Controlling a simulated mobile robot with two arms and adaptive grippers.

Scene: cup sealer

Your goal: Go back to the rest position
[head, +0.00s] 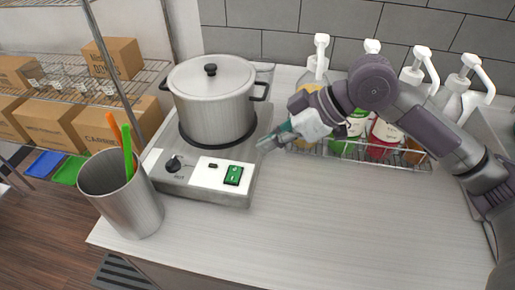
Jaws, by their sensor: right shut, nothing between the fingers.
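My right gripper (268,143) is shut and empty. Its arm comes in from the right and reaches across the counter, with the fingertips above the counter by the right side of the hot plate (170,185). The fingertips look close to the hot plate's edge, but I cannot tell whether they touch it. My left gripper is not in view.
A lidded pot (214,105) stands on the hot plate. A metal cup (124,195) with orange and green utensils stands at the counter's left edge. Several pump bottles (318,65) stand in a wire rack behind my right arm. The front counter (340,225) is clear.

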